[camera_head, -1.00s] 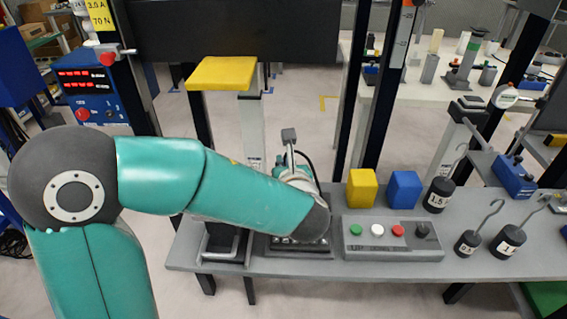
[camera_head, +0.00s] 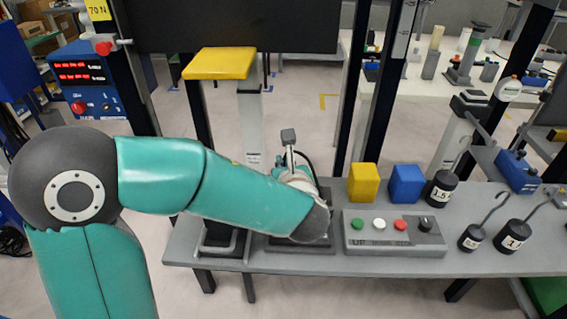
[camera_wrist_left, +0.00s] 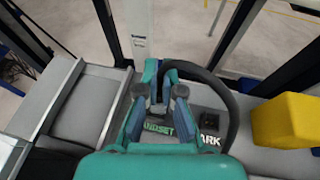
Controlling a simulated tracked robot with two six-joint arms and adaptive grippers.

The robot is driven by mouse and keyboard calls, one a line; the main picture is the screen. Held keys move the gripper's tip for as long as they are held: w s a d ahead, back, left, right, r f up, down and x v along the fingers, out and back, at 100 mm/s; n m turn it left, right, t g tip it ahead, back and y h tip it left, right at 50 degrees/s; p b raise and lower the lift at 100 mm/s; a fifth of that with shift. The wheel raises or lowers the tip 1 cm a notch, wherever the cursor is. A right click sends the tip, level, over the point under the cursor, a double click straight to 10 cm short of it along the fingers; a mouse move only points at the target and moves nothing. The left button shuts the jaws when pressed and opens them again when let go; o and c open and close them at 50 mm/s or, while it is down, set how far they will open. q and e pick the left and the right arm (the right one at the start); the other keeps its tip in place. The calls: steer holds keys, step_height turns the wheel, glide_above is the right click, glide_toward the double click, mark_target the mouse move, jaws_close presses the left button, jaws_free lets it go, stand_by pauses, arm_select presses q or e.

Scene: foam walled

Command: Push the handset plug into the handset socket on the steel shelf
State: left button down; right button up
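My left gripper (camera_wrist_left: 160,105) is over a dark panel lettered HANDSET (camera_wrist_left: 160,130) and PARK in the left wrist view. Its two fingers are closed around the handset plug (camera_wrist_left: 158,100), of which only a small grey part shows. A black cable (camera_wrist_left: 222,88) arcs from the plug to the right and down. A dark square opening (camera_wrist_left: 210,121) sits by the PARK lettering. The handset socket is hidden under the fingers, so plug depth cannot be told. In the head view my forearm covers most of the hand above the grey steel shelf (camera_head: 420,262). My right gripper is not in view.
A yellow block (camera_head: 363,183) and a blue block (camera_head: 406,186) stand right of the hand. A button box (camera_head: 372,243) is in front of them, with several hooked black weights (camera_head: 512,236) farther right. A yellow plate (camera_head: 219,63) on a post stands behind.

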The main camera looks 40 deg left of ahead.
arm_select(q)
steer(key=shift+f, duration=0.2)
steer(key=c, duration=1.8)
jaws_free()
steer(key=o, duration=0.6)
steer(key=shift+c, duration=0.2)
steer(key=v, duration=1.2)
steer(key=shift+f, duration=0.1)
